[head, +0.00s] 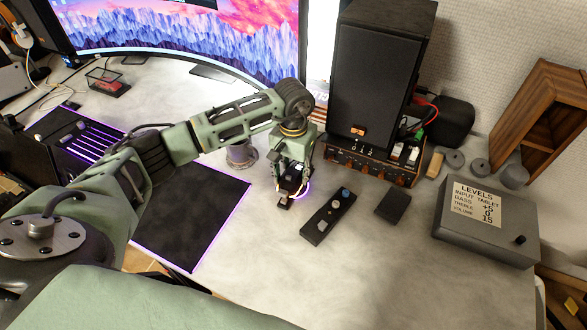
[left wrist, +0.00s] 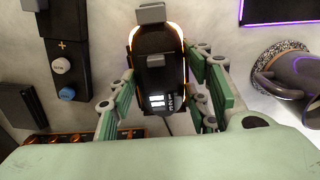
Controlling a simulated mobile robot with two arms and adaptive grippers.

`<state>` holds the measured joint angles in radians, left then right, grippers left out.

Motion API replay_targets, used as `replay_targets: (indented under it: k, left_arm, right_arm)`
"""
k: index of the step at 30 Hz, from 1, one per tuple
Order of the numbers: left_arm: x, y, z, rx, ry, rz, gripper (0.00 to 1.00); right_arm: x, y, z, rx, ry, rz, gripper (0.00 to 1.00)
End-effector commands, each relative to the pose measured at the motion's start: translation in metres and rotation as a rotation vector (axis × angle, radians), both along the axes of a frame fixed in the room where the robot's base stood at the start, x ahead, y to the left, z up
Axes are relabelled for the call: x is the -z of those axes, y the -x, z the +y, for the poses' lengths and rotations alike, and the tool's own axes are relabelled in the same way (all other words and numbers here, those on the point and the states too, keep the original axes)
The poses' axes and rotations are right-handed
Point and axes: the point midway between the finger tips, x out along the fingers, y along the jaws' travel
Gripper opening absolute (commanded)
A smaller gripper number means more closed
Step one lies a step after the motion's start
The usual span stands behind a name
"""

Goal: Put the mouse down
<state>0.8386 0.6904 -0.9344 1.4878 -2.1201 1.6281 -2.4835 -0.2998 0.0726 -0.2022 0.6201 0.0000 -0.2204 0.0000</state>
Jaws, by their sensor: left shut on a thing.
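The mouse (left wrist: 160,60) is black with glowing edges, and it fills the middle of the left wrist view. My left gripper (left wrist: 158,95) is shut on it, with green fingers along both its sides. In the head view my left gripper (head: 293,186) is over the grey desk (head: 262,258), between the dark mat and a black control strip. The mouse shows there only in part (head: 296,180), with a purple glow beside it. I cannot tell whether it touches the desk. My right gripper is not in view.
The purple-edged mat (head: 205,225) lies left of the gripper. A black strip with knobs (head: 328,217) and a small dark block (head: 393,205) lie to the right. A speaker (head: 378,75) stands on an amplifier behind. A metal mug (left wrist: 290,75) is close by. The front desk is clear.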

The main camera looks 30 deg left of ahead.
Motion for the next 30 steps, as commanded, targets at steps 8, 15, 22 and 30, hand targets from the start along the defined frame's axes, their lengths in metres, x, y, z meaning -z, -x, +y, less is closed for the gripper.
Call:
replay_targets:
  k: [8, 15, 22, 30]
  left_arm:
    - [0.003, -0.001, 0.000, 0.000, 0.000, -0.002, 0.17]
    - [0.002, -0.001, 0.000, 0.000, 0.000, -0.001, 0.64]
    - [0.002, -0.001, 0.000, 0.000, 0.000, -0.001, 0.64]
    - [-0.015, -0.002, 0.000, 0.000, -0.001, -0.007, 0.64]
  right_arm:
    - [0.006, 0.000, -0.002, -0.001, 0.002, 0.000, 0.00]
    - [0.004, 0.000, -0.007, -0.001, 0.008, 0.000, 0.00]
    - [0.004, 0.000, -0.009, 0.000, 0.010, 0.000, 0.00]
    - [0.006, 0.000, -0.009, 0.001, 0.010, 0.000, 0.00]
